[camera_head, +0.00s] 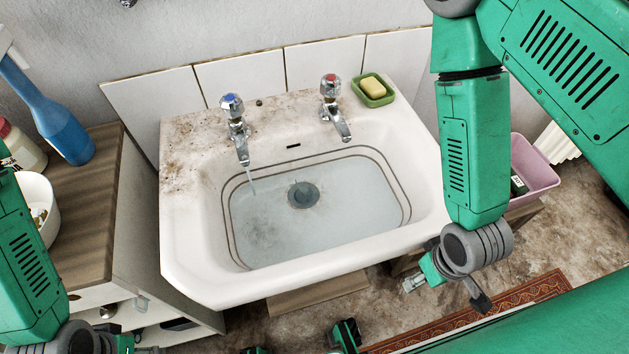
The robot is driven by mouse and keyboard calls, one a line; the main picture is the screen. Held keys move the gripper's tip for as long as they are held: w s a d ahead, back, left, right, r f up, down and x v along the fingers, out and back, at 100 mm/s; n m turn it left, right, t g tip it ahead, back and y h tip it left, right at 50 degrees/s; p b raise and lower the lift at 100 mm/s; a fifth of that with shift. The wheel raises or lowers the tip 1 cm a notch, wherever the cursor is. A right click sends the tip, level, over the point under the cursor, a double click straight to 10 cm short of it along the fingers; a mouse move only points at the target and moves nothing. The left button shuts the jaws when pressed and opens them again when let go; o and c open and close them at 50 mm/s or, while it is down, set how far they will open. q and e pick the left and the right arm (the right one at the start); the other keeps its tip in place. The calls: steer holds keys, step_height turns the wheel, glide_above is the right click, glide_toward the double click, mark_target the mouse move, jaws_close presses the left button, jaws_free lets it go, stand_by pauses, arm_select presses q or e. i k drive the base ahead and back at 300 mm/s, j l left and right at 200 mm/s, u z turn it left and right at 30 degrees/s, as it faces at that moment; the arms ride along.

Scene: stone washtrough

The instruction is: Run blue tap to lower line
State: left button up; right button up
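The blue tap (235,125), with a blue-marked knob, stands at the back left of the white basin (200,270). A thin stream (252,182) falls from its spout. Pale water (330,215) covers the basin floor and the dark drain. Two dark lines ring the basin wall; the water's edge looks close to the inner, lower line, but I cannot tell if it meets it. My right gripper (448,287) hangs beyond the basin's right front corner, touching nothing visible; its opening is unclear. My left wrist (75,340) is at the bottom left, its gripper mostly cut off.
A red-marked tap (332,105) stands right of the blue one, with no stream seen. A yellow soap on a green dish (373,92) sits at the back right corner. A wooden-topped cabinet (95,205) holds a blue bottle (52,118). A pink tub (533,172) stands right.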

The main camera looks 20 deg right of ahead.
mark_target(232, 107)
steer(key=k, duration=0.35)
steer(key=j+z, duration=0.1)
steer(key=z, duration=0.25)
steer(key=k+j+z, duration=0.1)
steer(key=z, duration=0.2)
steer(key=j+z, duration=0.15)
steer(key=z, duration=0.2)
